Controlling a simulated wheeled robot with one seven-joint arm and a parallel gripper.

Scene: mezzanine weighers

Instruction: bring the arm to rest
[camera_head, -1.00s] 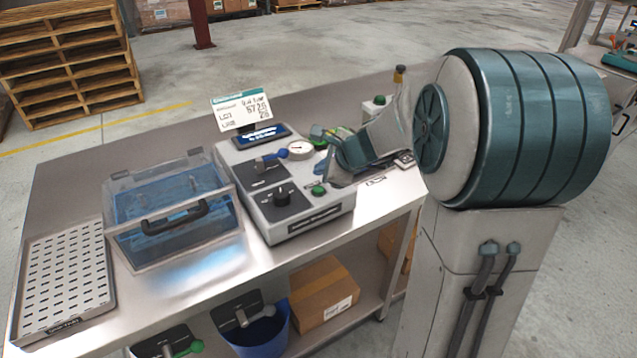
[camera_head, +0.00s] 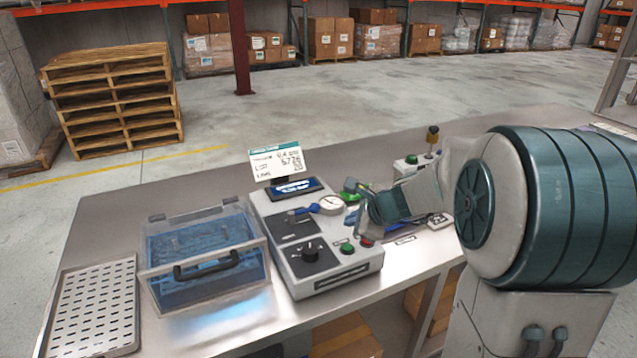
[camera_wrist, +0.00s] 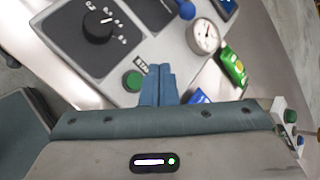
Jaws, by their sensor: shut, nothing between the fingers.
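My gripper (camera_wrist: 158,86) shows in the wrist view with its two blue-grey fingers together and nothing between them. It hangs over the near right edge of the grey weigher console (camera_head: 332,262), close to a green button (camera_wrist: 132,81). In the head view my arm reaches in from the right, and the gripper is beside the console's right side, partly hidden by my own wrist. I cannot tell whether the fingertips touch the console.
The console carries a black knob (camera_head: 310,252), a round gauge (camera_head: 331,205) and a display with a label card (camera_head: 278,160). A clear-lidded blue box (camera_head: 205,262) and a perforated tray (camera_head: 92,305) stand left on the steel bench (camera_head: 105,215). Pallets (camera_head: 112,100) stand behind.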

